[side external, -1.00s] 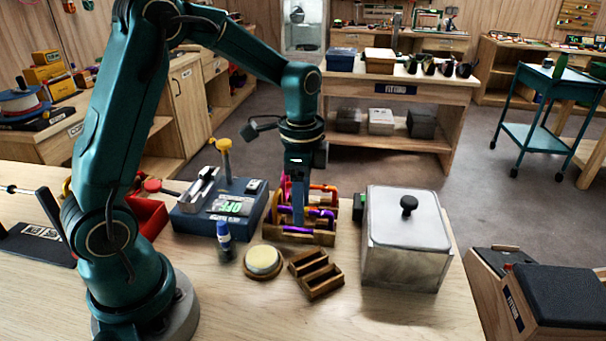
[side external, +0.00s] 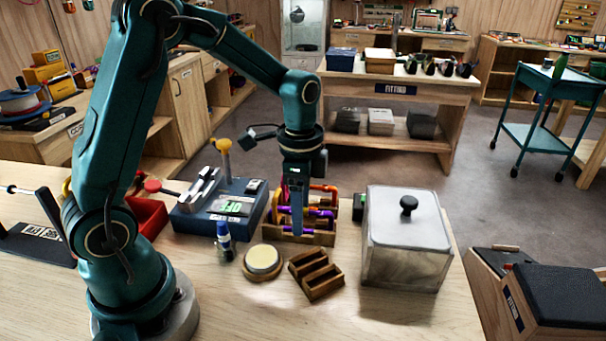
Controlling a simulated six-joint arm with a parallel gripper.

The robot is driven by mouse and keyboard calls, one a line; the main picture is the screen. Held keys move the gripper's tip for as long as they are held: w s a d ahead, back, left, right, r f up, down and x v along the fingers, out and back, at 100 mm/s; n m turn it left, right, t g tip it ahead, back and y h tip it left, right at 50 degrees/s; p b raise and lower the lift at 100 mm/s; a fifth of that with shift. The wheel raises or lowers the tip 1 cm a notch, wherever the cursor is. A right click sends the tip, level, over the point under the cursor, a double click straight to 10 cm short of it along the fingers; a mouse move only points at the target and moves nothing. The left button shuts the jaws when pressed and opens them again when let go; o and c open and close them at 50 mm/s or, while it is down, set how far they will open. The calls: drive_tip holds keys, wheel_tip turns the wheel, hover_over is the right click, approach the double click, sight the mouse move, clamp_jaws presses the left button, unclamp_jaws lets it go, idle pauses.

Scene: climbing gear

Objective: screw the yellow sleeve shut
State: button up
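My gripper (side external: 298,228) points straight down at the wooden rack (side external: 273,235). Its fingers are seen nearly edge-on, in front of the rack's middle, so I cannot tell whether they are open or shut, or touching anything. The rack holds purple gear (side external: 320,212) and an orange-red piece (side external: 323,188), with more purple to the left of the fingers. These pieces are small and partly hidden behind my gripper.
A blue device (side external: 222,207) with a green display and a yellow-topped post stands left of the rack. A blue-capped bottle (side external: 224,240), a round cream pad (side external: 262,261) and an empty two-slot wooden tray (side external: 316,274) lie in front.

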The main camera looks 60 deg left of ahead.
drive_tip(key=shift+s+f, duration=0.1)
drive_tip(key=shift+f, duration=0.8)
drive_tip(key=shift+w+a, duration=0.55)
drive_tip(key=shift+w, duration=0.05)
drive_tip(key=shift+r, duration=1.4)
drive_tip(key=shift+s+d, duration=0.5)
drive_tip(key=shift+s, duration=0.1)
